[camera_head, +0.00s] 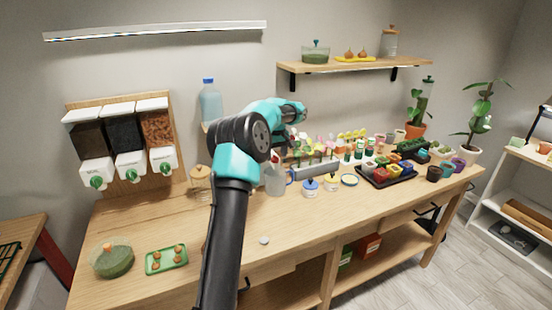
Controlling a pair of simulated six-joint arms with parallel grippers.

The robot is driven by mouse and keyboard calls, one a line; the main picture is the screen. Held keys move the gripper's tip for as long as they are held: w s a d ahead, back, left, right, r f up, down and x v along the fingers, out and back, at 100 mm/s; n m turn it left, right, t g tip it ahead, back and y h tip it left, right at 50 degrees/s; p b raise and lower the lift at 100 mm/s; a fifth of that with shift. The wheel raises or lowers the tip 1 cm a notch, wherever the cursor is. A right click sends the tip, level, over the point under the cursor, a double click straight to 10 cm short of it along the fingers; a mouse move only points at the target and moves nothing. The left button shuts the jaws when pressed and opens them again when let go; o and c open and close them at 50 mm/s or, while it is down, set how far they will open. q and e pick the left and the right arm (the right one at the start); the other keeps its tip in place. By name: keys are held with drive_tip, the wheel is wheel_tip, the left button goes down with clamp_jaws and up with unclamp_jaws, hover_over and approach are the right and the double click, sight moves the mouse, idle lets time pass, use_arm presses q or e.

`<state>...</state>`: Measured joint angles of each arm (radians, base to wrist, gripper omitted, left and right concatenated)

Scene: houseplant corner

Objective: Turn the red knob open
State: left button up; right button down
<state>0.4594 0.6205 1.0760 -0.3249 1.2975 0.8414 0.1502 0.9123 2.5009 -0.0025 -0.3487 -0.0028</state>
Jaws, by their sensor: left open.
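No red knob shows clearly in the head view. The knobs I can make out are green ones on the wall dispenser (122,140) at the left, on the fronts of its white outlets, such as the left knob (97,182) and the right knob (167,167). My left arm rises through the middle of the view and bends to the right above the wooden bench (245,215). My left gripper (289,143) is open, small and partly hidden by the arm, near the back of the bench. It is well to the right of the dispenser. My right gripper is out of view.
A clear bottle with a reddish top (275,180) stands just below my left gripper. Plant trays, small jars and a black tray (387,180) crowd the bench's right side. A green tray (167,259) and green bowl (112,262) sit front left. The front middle is mostly clear.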

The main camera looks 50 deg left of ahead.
use_arm(q)
drive_tip(key=shift+f, duration=0.85)
drive_tip(key=shift+c, duration=0.2)
drive_tip(key=c, duration=0.8)
drive_tip(key=shift+c, duration=0.2)
